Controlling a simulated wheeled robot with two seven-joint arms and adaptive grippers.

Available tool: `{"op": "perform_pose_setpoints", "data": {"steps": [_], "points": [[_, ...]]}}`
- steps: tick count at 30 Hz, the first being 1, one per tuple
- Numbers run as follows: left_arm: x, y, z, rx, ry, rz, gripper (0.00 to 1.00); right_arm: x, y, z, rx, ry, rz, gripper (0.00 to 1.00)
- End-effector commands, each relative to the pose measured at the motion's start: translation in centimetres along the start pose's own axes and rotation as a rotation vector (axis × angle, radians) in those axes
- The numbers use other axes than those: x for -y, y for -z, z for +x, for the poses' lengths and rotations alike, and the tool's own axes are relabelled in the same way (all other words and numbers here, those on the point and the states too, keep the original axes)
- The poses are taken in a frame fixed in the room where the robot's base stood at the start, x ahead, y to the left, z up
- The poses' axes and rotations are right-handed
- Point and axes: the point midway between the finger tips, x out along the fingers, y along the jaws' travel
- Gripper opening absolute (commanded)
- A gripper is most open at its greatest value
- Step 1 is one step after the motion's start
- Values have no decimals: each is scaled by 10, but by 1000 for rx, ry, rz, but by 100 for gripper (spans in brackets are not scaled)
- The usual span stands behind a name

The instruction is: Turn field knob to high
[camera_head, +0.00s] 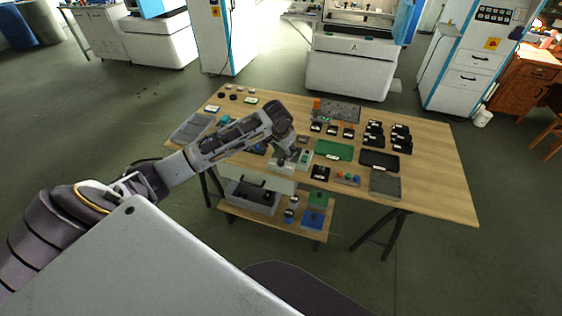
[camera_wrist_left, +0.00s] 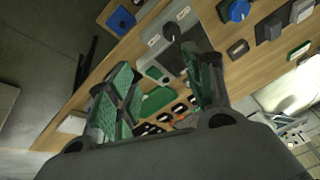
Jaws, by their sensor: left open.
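A light grey box (camera_head: 281,168) stands at the front edge of the wooden table, partly under my left gripper (camera_head: 289,156). In the left wrist view the grey box (camera_wrist_left: 160,27) carries small white labels and a dark knob (camera_wrist_left: 172,32). I cannot read the labels or tell the knob's setting. My left gripper (camera_wrist_left: 160,88) is open and empty, with green-padded fingers spread apart. The knob appears beyond the fingertips, apart from them. My right gripper is not in view.
A smaller grey box (camera_head: 305,160) stands right beside the grey box. A green tray (camera_head: 334,150), black trays (camera_head: 380,161) and several small dark parts lie to the right. A lower shelf (camera_head: 262,221) holds a grey bin. The table's right end is clear.

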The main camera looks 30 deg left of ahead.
Motion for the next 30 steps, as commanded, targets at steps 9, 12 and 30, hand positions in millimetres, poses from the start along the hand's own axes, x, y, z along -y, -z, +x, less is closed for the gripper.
{"op": "perform_pose_setpoints", "data": {"steps": [9, 12, 30], "points": [[12, -3, -3, 5, 67, -288, 51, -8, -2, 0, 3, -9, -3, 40], [15, -5, -4, 8, 82, -390, 51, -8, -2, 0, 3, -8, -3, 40], [16, -8, -4, 9, 91, -653, 51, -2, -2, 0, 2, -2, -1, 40]]}}
